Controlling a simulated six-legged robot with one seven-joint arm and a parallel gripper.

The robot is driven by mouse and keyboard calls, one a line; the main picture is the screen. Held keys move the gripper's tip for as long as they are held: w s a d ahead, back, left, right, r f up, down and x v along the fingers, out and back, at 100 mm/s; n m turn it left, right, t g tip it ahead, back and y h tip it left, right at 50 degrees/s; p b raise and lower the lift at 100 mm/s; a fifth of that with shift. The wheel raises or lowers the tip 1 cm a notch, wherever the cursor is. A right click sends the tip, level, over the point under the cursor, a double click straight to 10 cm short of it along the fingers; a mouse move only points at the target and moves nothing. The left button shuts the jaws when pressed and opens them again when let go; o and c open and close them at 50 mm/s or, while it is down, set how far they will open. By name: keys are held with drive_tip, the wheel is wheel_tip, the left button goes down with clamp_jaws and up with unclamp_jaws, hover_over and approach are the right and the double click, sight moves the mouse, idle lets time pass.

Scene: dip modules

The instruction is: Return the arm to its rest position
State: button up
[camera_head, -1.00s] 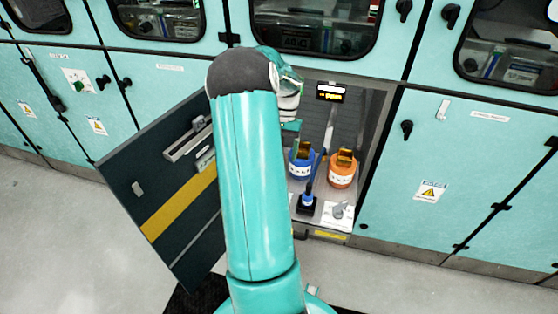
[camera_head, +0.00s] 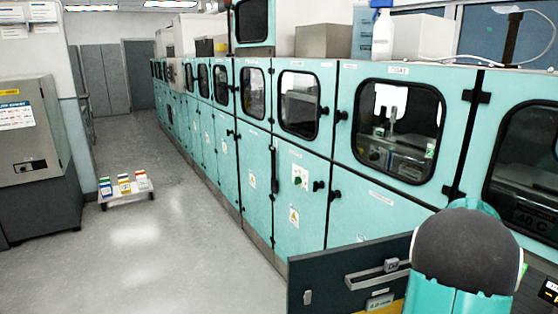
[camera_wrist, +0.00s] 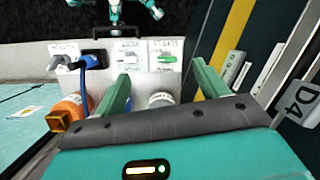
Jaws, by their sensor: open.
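My gripper (camera_wrist: 162,78) is open in the wrist view, its two green fingers spread with nothing gripped between them. Below them is a shelf with an orange bottle (camera_wrist: 72,108) at the left and a pale, partly hidden container (camera_wrist: 160,99) behind the gripper body. In the head view my teal arm with its dark grey joint shows at the lower right; the gripper itself is out of that view.
The open dark cabinet door (camera_head: 335,285) with a yellow stripe is close beside my arm; it also shows in the wrist view (camera_wrist: 228,45). A blue plug-like part (camera_wrist: 88,61) stands on the shelf. A low cart (camera_head: 126,198) with several small boxes is at the left.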

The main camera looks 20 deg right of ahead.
drive_tip(key=w+a+r+n+t+h, duration=0.15)
drive_tip(key=a+r, duration=0.25)
drive_tip(key=a, duration=0.4)
drive_tip(key=w+a+r+n, duration=0.3)
drive_tip(key=a+r, duration=0.1)
drive_tip(key=a, duration=0.3)
drive_tip(key=w+a+r+n+t+h, duration=0.1)
drive_tip(key=w+a+r+n, duration=0.15)
drive_tip(key=a, duration=0.55)
drive_tip(key=s+a+r+n+t, duration=0.1)
drive_tip(key=s+a+n, duration=0.2)
drive_tip(key=a, duration=0.6)
drive_tip(key=s+a+r+n+t, duration=0.2)
drive_tip(key=s+a, duration=0.3)
drive_tip(key=a, duration=0.3)
drive_tip(key=shift+s+a+r+n+h, duration=0.25)
drive_tip(key=shift+a+n+h, duration=0.1)
drive_tip(key=shift+n, duration=0.45)
